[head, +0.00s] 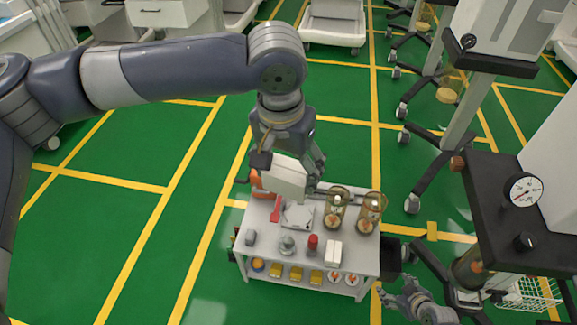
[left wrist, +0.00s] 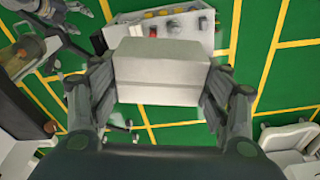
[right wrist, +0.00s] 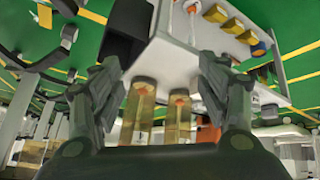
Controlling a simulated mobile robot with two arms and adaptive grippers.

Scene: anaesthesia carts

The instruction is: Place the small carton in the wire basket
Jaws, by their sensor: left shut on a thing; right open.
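A pale, plain carton (head: 284,180) is held between the fingers of my left gripper (head: 290,165), above the far left part of the cart. In the left wrist view the carton (left wrist: 160,72) fills the space between both fingers. My right gripper (head: 403,298) is open and empty, low at the right of the cart. In the right wrist view its fingers (right wrist: 160,85) stand apart, with the cart beyond them.
The white cart (head: 310,258) carries two amber canisters (head: 352,210), a red-capped item (head: 313,243), a small white box (head: 334,252) and other items. A dark-topped machine (head: 500,205) with a gauge stands at right. Green floor at left is clear.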

